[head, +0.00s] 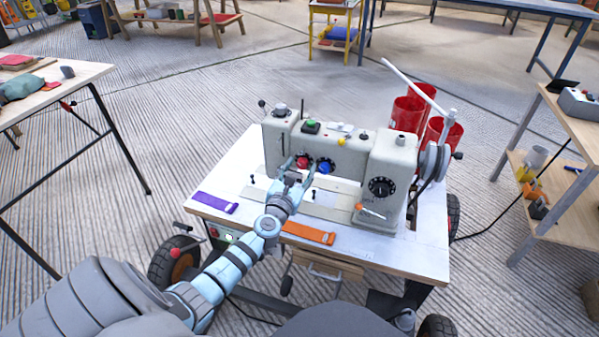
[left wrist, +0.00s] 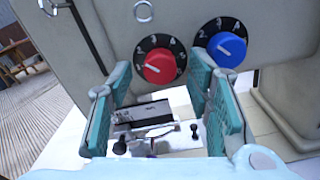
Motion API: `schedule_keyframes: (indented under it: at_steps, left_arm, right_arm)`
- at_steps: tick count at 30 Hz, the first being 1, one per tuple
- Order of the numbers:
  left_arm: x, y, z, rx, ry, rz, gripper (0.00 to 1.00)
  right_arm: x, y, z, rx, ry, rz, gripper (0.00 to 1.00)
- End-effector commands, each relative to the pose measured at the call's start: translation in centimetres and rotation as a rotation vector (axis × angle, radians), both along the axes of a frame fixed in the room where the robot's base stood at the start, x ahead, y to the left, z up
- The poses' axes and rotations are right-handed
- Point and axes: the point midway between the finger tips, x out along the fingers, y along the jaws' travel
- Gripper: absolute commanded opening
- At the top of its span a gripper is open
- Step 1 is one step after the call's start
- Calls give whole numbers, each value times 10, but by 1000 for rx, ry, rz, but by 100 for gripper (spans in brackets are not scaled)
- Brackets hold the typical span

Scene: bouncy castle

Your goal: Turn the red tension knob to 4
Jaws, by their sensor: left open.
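The red tension knob (left wrist: 160,67) is on the sewing machine's front face, with a black numbered dial behind it. Its white mark points left, below the numbers along the top; I cannot read which number it points to. The knob also shows in the head view (head: 303,162). My left gripper (head: 293,178) is open in front of the machine. In the left wrist view its two teal fingers (left wrist: 160,100) stand apart, one on either side below the knob, with nothing between them. My right gripper is not in view.
A blue knob (left wrist: 227,48) with its own dial sits just right of the red one. The grey sewing machine (head: 345,150) stands on a wheeled table (head: 420,255). A purple strap (head: 217,203) and an orange strap (head: 308,233) lie at its front.

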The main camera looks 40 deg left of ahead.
Motion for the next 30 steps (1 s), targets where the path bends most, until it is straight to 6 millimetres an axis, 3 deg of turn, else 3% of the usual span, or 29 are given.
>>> schedule_keyframes:
  at_steps: [2, 11, 20, 30]
  left_arm:
    - [0, 0, 0, 0, 0, 0, 46]
    - [0, 0, 0, 0, 0, -1, 0]
    - [0, -1, 0, 26, 11, -2, 0]
    - [-1, 0, 1, 203, 74, -1, 0]
  right_arm:
    - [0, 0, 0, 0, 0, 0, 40]
    - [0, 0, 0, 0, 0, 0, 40]
    - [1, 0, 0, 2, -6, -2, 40]
    - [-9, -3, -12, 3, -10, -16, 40]
